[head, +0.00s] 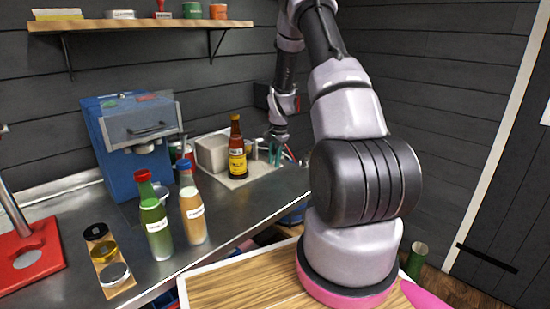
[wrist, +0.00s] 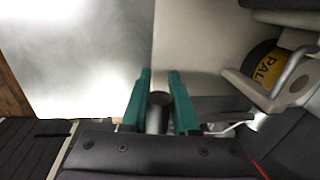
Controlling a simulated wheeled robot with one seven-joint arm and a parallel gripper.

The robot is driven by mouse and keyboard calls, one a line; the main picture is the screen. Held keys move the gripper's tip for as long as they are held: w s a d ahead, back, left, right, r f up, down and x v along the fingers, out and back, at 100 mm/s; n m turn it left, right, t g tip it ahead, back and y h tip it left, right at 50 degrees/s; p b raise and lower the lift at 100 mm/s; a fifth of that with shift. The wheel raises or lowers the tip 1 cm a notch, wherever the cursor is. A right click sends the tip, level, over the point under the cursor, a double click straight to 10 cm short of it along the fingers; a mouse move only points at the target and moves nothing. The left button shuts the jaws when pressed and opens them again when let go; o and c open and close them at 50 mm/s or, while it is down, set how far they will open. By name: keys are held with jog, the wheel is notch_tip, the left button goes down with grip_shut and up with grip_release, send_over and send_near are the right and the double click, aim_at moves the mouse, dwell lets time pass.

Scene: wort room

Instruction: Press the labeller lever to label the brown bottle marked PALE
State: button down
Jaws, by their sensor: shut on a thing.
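The brown bottle (head: 237,152) with a yellow label stands upright on the pale base of the labeller (head: 258,172) at the back of the counter. In the wrist view its yellow label, partly cut off and reading PAL (wrist: 267,68), shows at the right beside a beige bracket (wrist: 245,90). My gripper (head: 284,153) is at the right of the bottle, apart from it. In the wrist view the teal fingers of my gripper (wrist: 160,74) are closed around a dark round-ended lever (wrist: 158,100) with a grey rod. The rest of the lever is hidden.
A blue machine (head: 125,160) stands left of the labeller. A green bottle (head: 155,222) and a cream bottle (head: 193,210) stand on the steel counter (head: 225,215) in front. A red stand (head: 28,262) is at far left. A wooden shelf (head: 140,26) hangs above.

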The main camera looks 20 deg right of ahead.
jog(key=shift+w+a+r, duration=0.3)
jog(key=shift+w+a, duration=0.1)
jog(key=shift+w, duration=0.3)
jog(key=c, duration=0.8)
grip_release()
jog(key=shift+c, duration=0.2)
jog(key=shift+o, duration=0.8)
jog(key=shift+w+a+f, duration=0.1)
jog(key=shift+s+d+f, duration=0.15)
jog(key=shift+s+d, duration=0.1)
jog(key=shift+d, duration=0.05)
jog(key=r, duration=0.3)
jog(key=s+r, duration=0.1)
jog(key=r, duration=0.6)
jog(key=shift+s+d+r, duration=0.25)
jog(key=shift+s+r, duration=0.1)
